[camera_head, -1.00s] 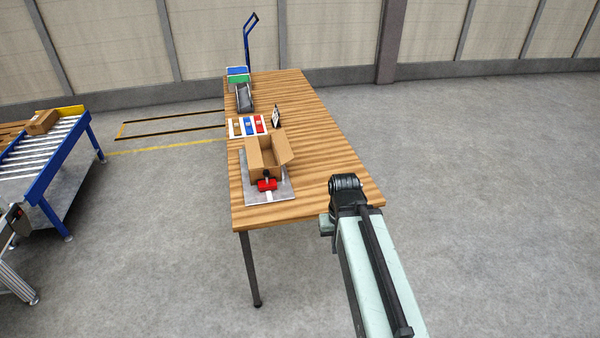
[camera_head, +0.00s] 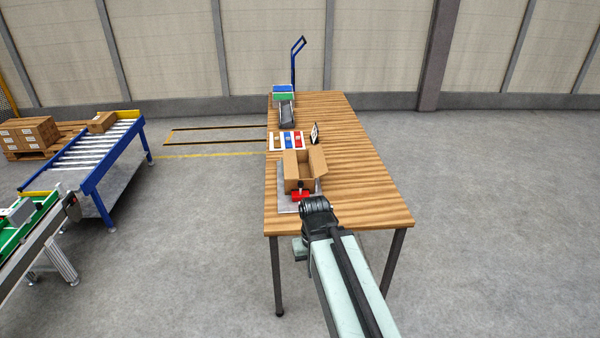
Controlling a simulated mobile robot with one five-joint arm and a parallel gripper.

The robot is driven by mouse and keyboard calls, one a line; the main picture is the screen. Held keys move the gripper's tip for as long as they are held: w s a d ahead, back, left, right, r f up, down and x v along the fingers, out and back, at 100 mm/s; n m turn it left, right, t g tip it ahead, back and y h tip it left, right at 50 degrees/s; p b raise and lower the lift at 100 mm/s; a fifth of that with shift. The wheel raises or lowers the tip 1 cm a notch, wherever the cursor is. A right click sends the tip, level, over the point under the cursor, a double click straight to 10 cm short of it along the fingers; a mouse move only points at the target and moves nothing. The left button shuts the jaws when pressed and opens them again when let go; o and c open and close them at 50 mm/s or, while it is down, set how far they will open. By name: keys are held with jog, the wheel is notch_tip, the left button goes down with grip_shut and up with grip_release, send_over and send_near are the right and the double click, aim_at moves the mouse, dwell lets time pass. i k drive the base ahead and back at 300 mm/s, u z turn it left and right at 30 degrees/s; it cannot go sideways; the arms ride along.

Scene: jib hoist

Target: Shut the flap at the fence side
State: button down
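An open brown cardboard box (camera_head: 293,184) stands on a grey plate (camera_head: 284,204) near the front of the wooden table (camera_head: 365,170). Its top is open. A flap at the right (camera_head: 318,160) stands up and leans outward; another panel stands up at the left back. Which flap is on the fence side I cannot tell for sure. A red device with a black knob (camera_head: 301,195) sits at the box's near side. My arm's black joint shows just in front of the plate, overlapping its near right corner in the picture. My gripper is not visible.
Behind the box lie a white board with coloured strips (camera_head: 287,141), a small black-and-white sign (camera_head: 315,133), and blue and green bins (camera_head: 283,92). A roller conveyor (camera_head: 95,150) stands left. Yellow mesh (camera_head: 6,100) shows far left. The table's right half is clear.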

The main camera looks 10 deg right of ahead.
aim_at(320, 164)
jog(key=u, duration=0.5)
jog(key=i, duration=1)
jog(key=z, duration=0.1)
